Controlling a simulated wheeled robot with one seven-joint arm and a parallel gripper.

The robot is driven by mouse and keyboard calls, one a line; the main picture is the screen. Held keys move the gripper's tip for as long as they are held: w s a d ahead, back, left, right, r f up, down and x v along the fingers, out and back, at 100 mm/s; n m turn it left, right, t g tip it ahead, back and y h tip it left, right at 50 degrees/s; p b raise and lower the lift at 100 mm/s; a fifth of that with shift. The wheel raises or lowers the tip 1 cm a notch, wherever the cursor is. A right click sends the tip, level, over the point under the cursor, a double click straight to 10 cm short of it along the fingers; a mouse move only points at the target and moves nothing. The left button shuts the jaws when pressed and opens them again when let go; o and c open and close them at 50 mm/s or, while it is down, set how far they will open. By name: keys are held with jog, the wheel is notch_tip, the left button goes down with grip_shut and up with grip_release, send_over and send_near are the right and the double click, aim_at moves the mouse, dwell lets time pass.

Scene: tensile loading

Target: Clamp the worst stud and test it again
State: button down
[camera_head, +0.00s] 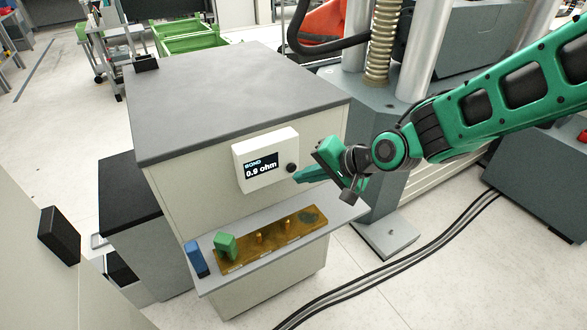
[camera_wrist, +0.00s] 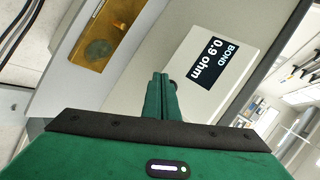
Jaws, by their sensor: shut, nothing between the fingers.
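A white meter box (camera_head: 265,146) is on the front of the cabinet. Its dark display (camera_head: 261,166) reads "BOND 0.9 ohm", and the display also shows in the wrist view (camera_wrist: 211,61). A black knob or button (camera_head: 291,168) sits at its right end. My gripper (camera_head: 298,175) is shut and empty, with its fingertips at this button; touching or just apart, I cannot tell. A brass bar (camera_head: 272,246) lies on the shelf below, with studs (camera_head: 259,238) standing on it and a dark round patch at its right end. A green clamp (camera_head: 226,245) sits at the bar's left end, covering what is under it.
A blue block (camera_head: 194,258) stands at the left end of the grey shelf (camera_head: 335,212). The grey cabinet top (camera_head: 230,95) is mostly clear. A testing machine with metal columns (camera_head: 430,50) stands behind my arm. Black cables (camera_head: 420,248) run over the floor.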

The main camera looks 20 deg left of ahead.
jog(key=shift+s+d, duration=1.6)
jog(key=shift+d, duration=0.3)
jog(key=w+d+r+m+t+h, duration=0.2)
jog(key=d+h, duration=0.6)
jog(key=d, duration=2.8)
jog(key=s+d+r+m+g, duration=0.1)
jog(key=s+d+r+g, duration=0.1)
jog(key=s+d, duration=0.6)
jog(key=s+d+r+m+g+h, duration=0.1)
jog(key=s+d+r+m+g, duration=0.1)
jog(key=s+d, duration=0.7)
jog(key=s, duration=0.4)
jog(key=shift+s+g, duration=0.35)
jog(key=shift+g, duration=0.05)
